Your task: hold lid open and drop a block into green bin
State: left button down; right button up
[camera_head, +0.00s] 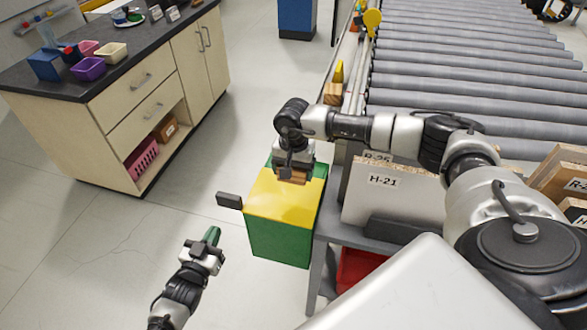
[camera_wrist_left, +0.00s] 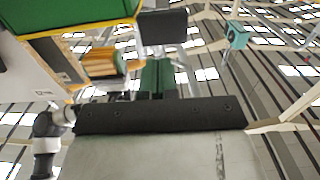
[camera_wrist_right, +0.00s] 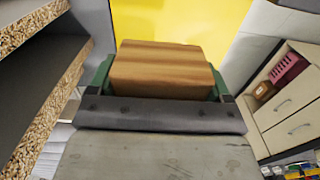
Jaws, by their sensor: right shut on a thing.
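The green bin (camera_head: 280,240) stands upright with a yellow lid (camera_head: 275,205), which looks closed. A dark handle tab (camera_head: 229,201) sticks out from its left side; it also shows in the left wrist view (camera_wrist_left: 163,28). My right gripper (camera_head: 294,171) is shut on a wooden block (camera_wrist_right: 160,68) and holds it over the lid. Yellow fills the space beyond the block in the right wrist view; I cannot tell whether they touch. My left gripper (camera_head: 212,236) is empty, its green fingers together (camera_wrist_left: 157,78), below and left of the handle tab, apart from it.
A roller conveyor (camera_head: 470,70) runs at the upper right. White panels with wooden edges (camera_head: 385,195) stand right of the bin on a grey rack. A cabinet (camera_head: 130,100) with small coloured bins stands at the upper left. The floor between cabinet and bin is clear.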

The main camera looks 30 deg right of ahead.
pick_arm(q)
jog(key=shift+x, duration=2.6)
dwell(0.3)
